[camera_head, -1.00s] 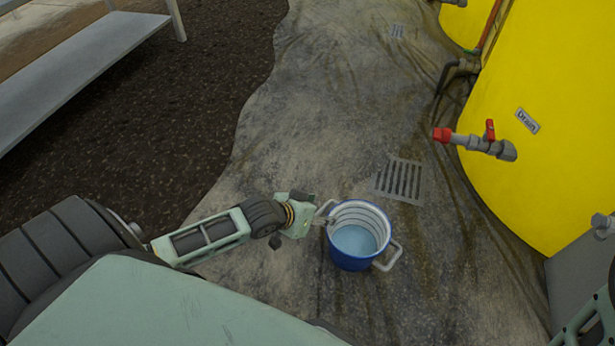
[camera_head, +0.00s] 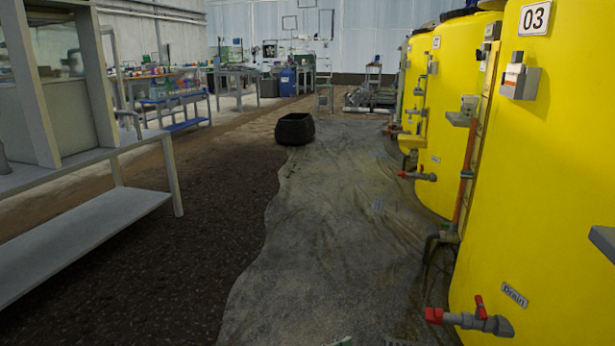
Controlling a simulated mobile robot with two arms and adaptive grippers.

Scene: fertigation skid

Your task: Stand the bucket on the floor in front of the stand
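The blue bucket is not in the current head view, which looks out along the aisle. Neither of my grippers shows clearly. A small pale sliver (camera_head: 341,342) shows at the bottom edge, and I cannot tell what it is. A small grey stand-like frame (camera_head: 325,99) stands far off at the end of the aisle. I cannot tell whether it is the task's stand.
Yellow tanks (camera_head: 540,180) with red-handled drain valves (camera_head: 470,320) line the right. A grey bench (camera_head: 85,235) stands at the left. A black tub (camera_head: 295,129) sits on the floor ahead. The grey floor sheet (camera_head: 325,230) between is mostly clear.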

